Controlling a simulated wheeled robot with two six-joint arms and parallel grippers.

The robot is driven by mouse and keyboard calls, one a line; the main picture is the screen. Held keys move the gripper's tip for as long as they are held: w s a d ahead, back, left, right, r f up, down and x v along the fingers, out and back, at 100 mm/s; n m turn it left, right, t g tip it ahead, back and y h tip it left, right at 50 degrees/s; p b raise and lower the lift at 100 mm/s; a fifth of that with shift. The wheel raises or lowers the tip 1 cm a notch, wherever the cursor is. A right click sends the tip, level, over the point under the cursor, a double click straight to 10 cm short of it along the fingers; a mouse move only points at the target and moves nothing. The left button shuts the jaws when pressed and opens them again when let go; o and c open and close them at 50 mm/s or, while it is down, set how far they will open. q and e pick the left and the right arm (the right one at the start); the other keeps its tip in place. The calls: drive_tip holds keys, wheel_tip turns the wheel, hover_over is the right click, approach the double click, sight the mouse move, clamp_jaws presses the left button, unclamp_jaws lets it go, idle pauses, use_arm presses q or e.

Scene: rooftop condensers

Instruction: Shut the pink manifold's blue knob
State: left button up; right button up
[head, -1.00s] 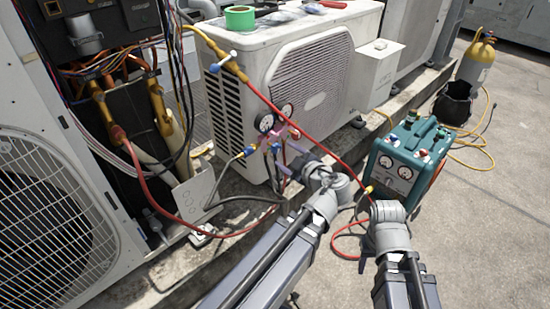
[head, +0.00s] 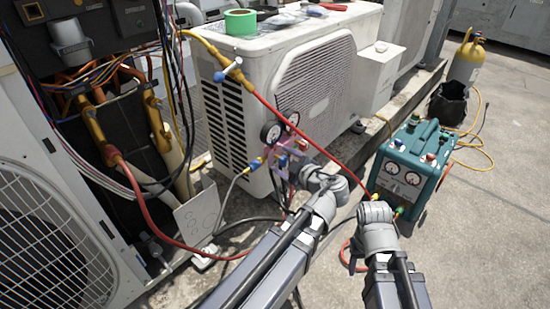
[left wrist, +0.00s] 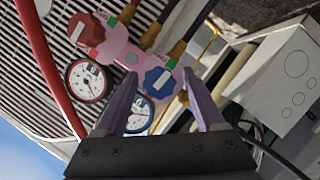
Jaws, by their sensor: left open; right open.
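The pink manifold (left wrist: 116,48) hangs in front of the white condenser and fills the upper middle of the left wrist view. Its blue knob (left wrist: 158,83) has a white label and sits between my left fingertips as seen there; I cannot tell whether they touch it. Its red knob (left wrist: 84,32) is further left. My left gripper (left wrist: 160,77) is open, with two lavender fingers pointing at the manifold. In the head view, my left gripper (head: 291,168) is at the manifold and partly covers it. My right arm's wrist shows lower right, but its fingers are hidden.
Two dial gauges (head: 271,133) sit on the manifold. A red hose (head: 300,125) crosses in front of the condenser (head: 225,115) near my left wrist. A teal recovery machine (head: 408,170) stands on the ground beyond my right arm. Open concrete lies to the right.

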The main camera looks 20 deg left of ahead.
use_arm(q)
clamp_jaws()
idle(0.6)
